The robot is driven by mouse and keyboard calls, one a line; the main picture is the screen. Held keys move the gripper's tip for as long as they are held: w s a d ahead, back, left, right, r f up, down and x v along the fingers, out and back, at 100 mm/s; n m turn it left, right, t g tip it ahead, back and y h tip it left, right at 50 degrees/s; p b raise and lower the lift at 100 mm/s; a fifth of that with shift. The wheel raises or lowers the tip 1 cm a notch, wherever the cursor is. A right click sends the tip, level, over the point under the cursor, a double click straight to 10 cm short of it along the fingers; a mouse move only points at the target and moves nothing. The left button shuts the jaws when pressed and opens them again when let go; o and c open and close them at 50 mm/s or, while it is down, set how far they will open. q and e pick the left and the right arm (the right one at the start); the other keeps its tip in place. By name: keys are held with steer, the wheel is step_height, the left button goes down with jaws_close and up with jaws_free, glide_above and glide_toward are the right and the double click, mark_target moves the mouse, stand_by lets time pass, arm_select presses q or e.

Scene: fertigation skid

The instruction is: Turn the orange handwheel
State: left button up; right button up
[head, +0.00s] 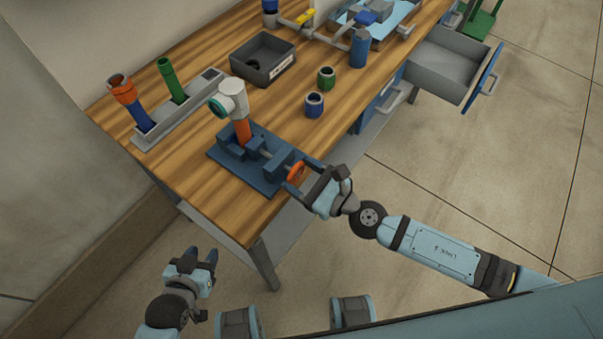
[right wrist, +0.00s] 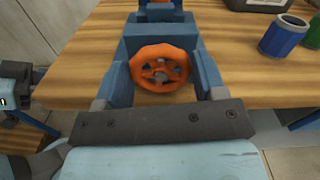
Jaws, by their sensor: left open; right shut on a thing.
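The orange handwheel (head: 296,173) sits at the front end of a blue vise (head: 252,161) on the near edge of the wooden bench. In the right wrist view the spoked handwheel (right wrist: 160,67) stands upright between the two fingers of my right gripper (right wrist: 161,76). My right gripper (head: 298,176) is shut on the handwheel's rim. The vise holds an upright orange pipe (head: 243,132) with a white and teal fitting (head: 232,98) on top. My left gripper (head: 200,258) is open and empty, low in front of the bench.
A grey rack (head: 180,113) holds coloured tubes on the left of the bench. A dark bin (head: 262,60), a green cup-like piece (head: 326,78) and a blue one (head: 314,105) stand behind the vise. An open drawer (head: 450,72) juts out at the right. The floor in front is clear.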

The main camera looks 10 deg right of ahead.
steer(key=m, duration=0.3)
steer(key=shift+b, duration=0.35)
steer(key=shift+d+m, duration=0.1)
steer(key=shift+m, duration=1.7)
steer(key=o, duration=0.9)
